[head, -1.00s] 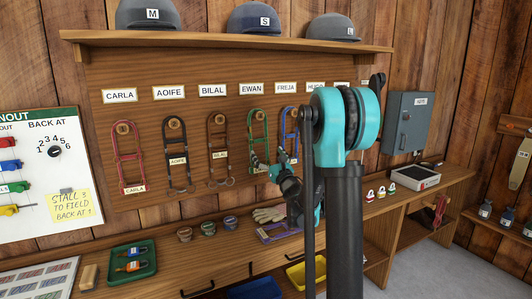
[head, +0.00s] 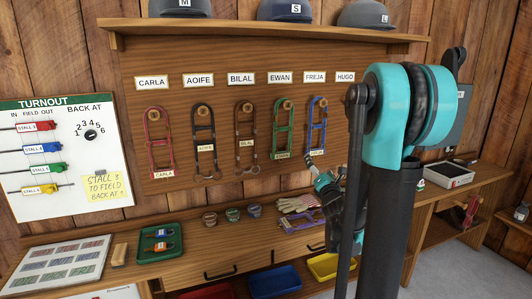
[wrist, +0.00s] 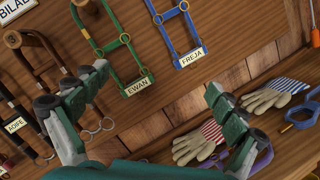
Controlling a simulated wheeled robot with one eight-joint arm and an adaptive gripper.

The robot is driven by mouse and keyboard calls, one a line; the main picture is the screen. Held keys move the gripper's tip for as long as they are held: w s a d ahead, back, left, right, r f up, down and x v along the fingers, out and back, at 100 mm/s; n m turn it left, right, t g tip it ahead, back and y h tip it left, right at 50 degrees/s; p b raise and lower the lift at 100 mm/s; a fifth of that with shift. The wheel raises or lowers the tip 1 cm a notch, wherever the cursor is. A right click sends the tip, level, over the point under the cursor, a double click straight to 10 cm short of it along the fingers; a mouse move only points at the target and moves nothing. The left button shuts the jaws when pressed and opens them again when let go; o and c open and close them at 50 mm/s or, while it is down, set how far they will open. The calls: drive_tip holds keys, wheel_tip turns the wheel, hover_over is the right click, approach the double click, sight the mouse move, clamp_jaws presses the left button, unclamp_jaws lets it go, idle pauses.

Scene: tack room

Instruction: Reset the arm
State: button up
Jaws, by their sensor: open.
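My gripper (wrist: 158,85) is open and empty in the wrist view, its two dark green fingers spread wide. The green EWAN halter (wrist: 122,50) and the blue FREJA halter (wrist: 183,35) hang on the board beyond it. In the head view my gripper (head: 316,174) is just below the blue FREJA halter (head: 317,128), in front of the board and above the bench. My arm stands at the right and hides part of the board and bench. Whether the fingers touch anything cannot be told.
Caps line the shelf (head: 230,30) above. A turnout board (head: 60,160) hangs at left.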

drive_tip(key=s+d+f+m+g+h, duration=0.35)
drive_tip(key=s+f+m+g, duration=0.55)
drive_tip(key=m, duration=0.7)
drive_tip(key=s+a+f+m+g+y, duration=0.1)
drive_tip(key=s+a+f+m+g, duration=0.2)
drive_tip(key=s+f+m, duration=0.3)
drive_tip(key=s+a+f+m+g+y, duration=0.2)
drive_tip(key=s+f+m, duration=0.4)
drive_tip(key=s, duration=0.9)
wheel_tip(320, 180, down, 2)
drive_tip(key=a+g, duration=0.1)
drive_tip(key=a, duration=0.1)
drive_tip(key=shift+s+a+g, duration=0.25)
drive_tip(key=shift+a+g, duration=0.15)
drive_tip(key=shift+f, duration=0.1)
idle(3.5)
